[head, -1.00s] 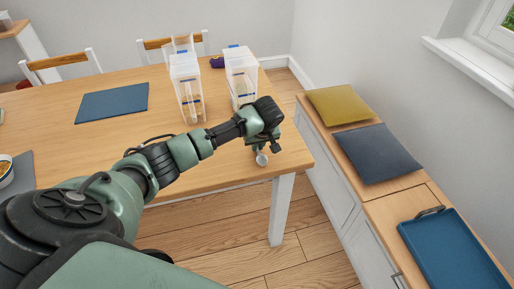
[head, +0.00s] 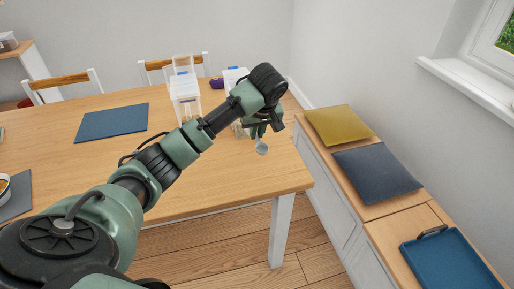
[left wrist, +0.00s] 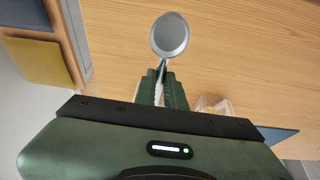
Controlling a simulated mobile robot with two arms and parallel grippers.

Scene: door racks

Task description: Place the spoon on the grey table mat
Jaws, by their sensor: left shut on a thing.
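My left gripper (head: 268,128) is shut on the spoon, near the right end of the table. The spoon's silver bowl (head: 262,147) hangs below the fingers and looks clear of the tabletop. In the left wrist view the fingers (left wrist: 162,82) close on the handle and the spoon (left wrist: 170,36) points away from them. Most of the handle is hidden by the fingers. The grey table mat (head: 18,199) lies at the table's left side, cut off by the picture edge, far from the gripper. My right gripper is not in view.
A bowl (head: 3,188) stands at the grey mat. A blue mat (head: 110,122) lies further back on the table (head: 60,160). Clear containers (head: 184,100) stand behind my arm. Cushions (head: 375,168) and a blue tray (head: 455,265) are on the right-hand bench. The table's middle is largely clear.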

